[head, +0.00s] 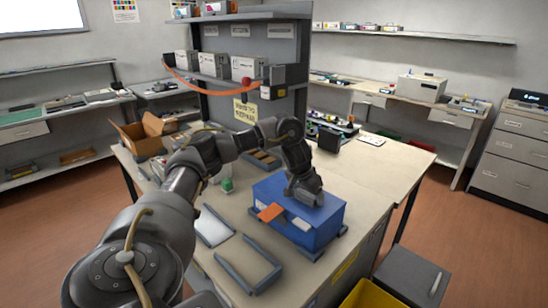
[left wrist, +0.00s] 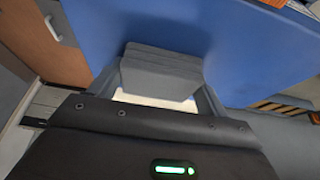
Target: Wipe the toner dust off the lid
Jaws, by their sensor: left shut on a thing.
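The blue box (head: 300,230) stands on the near right part of the table, and its flat blue lid (head: 332,206) faces up. My left gripper (head: 308,196) is over the lid, pointing down, at or very close to its surface. In the left wrist view the blue lid (left wrist: 250,60) fills the area beyond the fingers (left wrist: 160,72). The fingers are shut on a pale thing (left wrist: 155,101), of which only a strip shows; I cannot tell its shape. I cannot make out toner dust on the lid. My right gripper is in neither view.
An orange flap (head: 270,212) and a pale label are at the box's front. A grey frame (head: 247,264) and a pale tray (head: 213,227) lie left of it. An open cardboard box (head: 143,134) stands farther back.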

